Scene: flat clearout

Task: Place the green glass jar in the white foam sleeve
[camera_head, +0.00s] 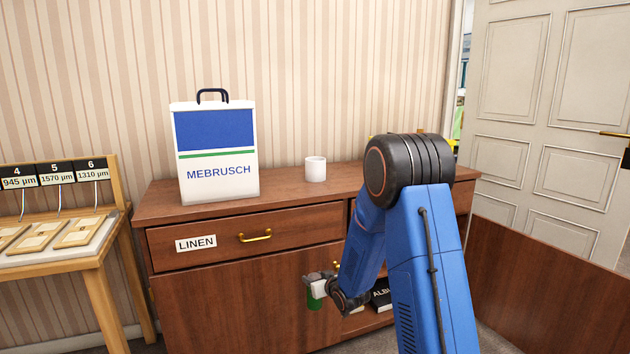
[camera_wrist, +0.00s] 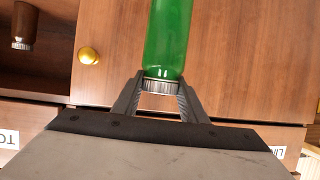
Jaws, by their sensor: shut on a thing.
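The green glass jar (camera_head: 313,299) hangs in front of the sideboard's lower door. It also shows in the wrist view (camera_wrist: 168,40), with a grey ridged lid between my fingers. My gripper (camera_head: 320,283) is shut on the jar at its lid, with both fingers beside the lid in the wrist view (camera_wrist: 160,90). The white foam sleeve (camera_head: 315,169) looks like a small white cylinder standing upright on the sideboard top, above and behind my gripper. Its inside is barely visible.
A white and blue MEBRUSCH container (camera_head: 218,152) with a black handle stands on the sideboard (camera_head: 270,204), left of the sleeve. A brown jar (camera_wrist: 23,27) shows in the open compartment. A wooden stand (camera_head: 70,262) is at left. My arm hides part of the sideboard's right side.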

